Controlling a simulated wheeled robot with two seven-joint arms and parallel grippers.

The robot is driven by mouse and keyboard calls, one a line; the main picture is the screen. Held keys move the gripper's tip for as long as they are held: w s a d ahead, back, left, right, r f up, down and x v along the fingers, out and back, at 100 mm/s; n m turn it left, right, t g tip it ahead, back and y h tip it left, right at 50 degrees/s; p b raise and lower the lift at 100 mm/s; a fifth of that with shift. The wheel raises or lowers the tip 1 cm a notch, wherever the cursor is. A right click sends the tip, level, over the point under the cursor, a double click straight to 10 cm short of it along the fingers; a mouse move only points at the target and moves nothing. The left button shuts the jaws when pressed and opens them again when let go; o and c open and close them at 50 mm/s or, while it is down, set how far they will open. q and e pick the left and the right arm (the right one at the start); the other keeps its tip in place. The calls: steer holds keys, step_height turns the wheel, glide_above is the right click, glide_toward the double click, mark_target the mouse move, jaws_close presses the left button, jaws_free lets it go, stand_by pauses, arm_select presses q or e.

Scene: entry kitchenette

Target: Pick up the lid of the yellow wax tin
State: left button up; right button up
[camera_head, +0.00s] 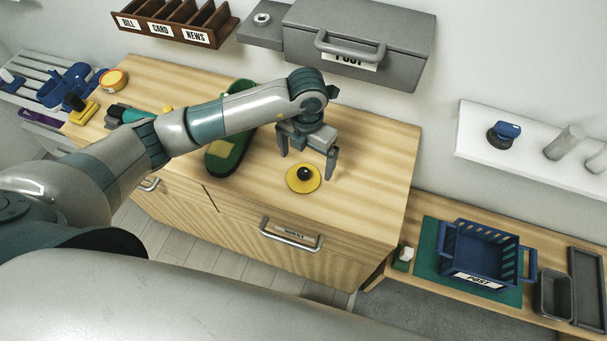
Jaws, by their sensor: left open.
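A round yellow lid (293,185) with a black knob lies flat on the wooden cabinet top, near its front edge. My left gripper (307,158) points down with its two fingers spread apart and empty. It appears just behind or above the lid in the picture; the exact height gap is hard to judge. My right gripper is out of view.
A green tray-like object (226,158) lies left of the gripper, partly behind my arm. A grey post box (358,42) and a brown sorter (175,22) are on the wall behind. A blue basket (484,254) stands lower right. The cabinet top right of the lid is clear.

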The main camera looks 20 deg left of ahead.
mark_target(305, 168)
arm_select(q)
steer(key=shift+s+a+f+p, duration=0.1)
steer(key=shift+s+f+p, duration=0.05)
steer(key=shift+f+p, duration=0.5)
step_height(305, 168, down, 2)
steer(key=shift+f+p, duration=0.1)
steer(key=shift+p, duration=0.4)
steer(key=shift+f, duration=0.65)
steer(key=c, duration=1.2)
